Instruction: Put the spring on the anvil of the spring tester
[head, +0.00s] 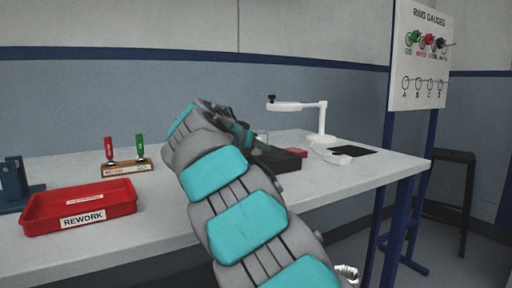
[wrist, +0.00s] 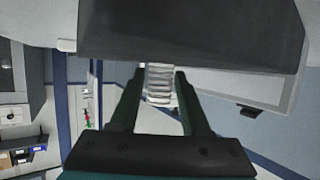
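A pale coiled spring (wrist: 159,84) is between the two finger ends of my gripper (wrist: 160,78) in the wrist view. One end of the spring meets or passes behind the edge of a dark block (wrist: 190,30). The fingers stand close on both sides of the spring, but whether they press on it is unclear. In the head view my arm hides most of my gripper and the spring. A dark block (head: 277,159) lies on the bench beside the arm's end. I cannot make out the spring tester or its anvil for certain.
A red REWORK tray (head: 110,212) and a cut-off blue fixture (head: 13,180) are at the bench's left. A stand with red and green handled gauges (head: 126,166) is behind. A white ring-headed stand (head: 321,120) and a white device (head: 338,155) are right. The bench's front right is clear.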

